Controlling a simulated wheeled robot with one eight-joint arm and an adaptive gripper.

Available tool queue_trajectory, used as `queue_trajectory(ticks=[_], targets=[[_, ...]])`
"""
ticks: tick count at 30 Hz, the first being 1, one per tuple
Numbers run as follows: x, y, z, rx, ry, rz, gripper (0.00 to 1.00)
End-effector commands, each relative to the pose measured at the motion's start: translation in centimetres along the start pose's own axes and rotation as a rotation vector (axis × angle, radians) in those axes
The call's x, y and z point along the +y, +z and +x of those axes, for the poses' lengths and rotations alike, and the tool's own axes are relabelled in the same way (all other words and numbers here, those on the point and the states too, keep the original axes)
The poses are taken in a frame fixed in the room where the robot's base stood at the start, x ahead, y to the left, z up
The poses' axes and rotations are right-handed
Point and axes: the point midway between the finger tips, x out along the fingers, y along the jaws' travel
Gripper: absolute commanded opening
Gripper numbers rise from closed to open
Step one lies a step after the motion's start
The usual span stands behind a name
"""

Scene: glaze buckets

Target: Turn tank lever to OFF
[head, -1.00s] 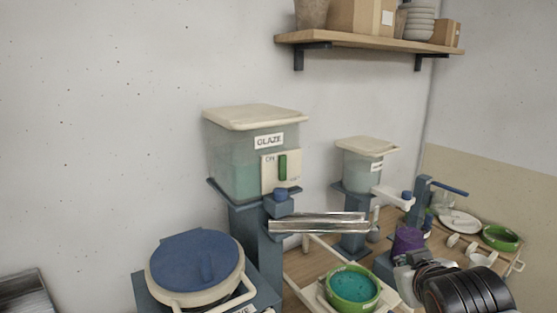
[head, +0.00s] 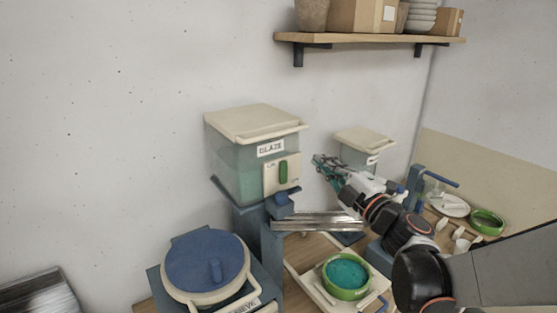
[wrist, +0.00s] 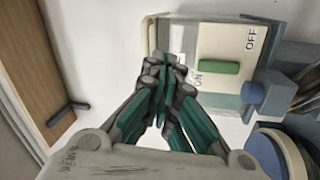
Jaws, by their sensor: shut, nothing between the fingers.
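The glaze tank (head: 235,172) stands on a blue post left of centre in the head view, with a cream lid and a GLAZE label. Its cream lever plate (head: 270,178) carries a green lever (head: 283,172), upright there. In the wrist view the green lever (wrist: 218,68) lies beside the ON mark, and OFF is printed at the plate's far end. My gripper (head: 318,160) is to the right of the plate, apart from the lever, with its fingers together and empty. The closed fingertips also show in the wrist view (wrist: 163,62), left of the lever.
A blue knob (head: 281,198) and metal trough (head: 315,221) jut out below the plate. A green bowl of teal glaze (head: 347,275) sits below. A smaller tank (head: 360,150) stands behind my gripper. A blue-lidded bucket (head: 207,262) is at front left.

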Motion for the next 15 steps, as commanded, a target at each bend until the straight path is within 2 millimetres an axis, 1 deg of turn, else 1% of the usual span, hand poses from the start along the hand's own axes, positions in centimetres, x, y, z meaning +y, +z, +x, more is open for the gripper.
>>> queue_trajectory(ticks=[2,6,10,12,15], targets=[[-1.1,-1.3,0.5,0.086,-0.046,-0.056,0.00],[-4.0,-3.2,0.4,0.223,-0.129,-0.135,0.00],[-6.2,-4.3,-0.2,0.308,-0.188,-0.177,0.00],[-7.0,-4.6,-0.4,0.336,-0.209,-0.191,0.00],[-7.7,-4.8,-0.7,0.358,-0.225,-0.201,0.00]])
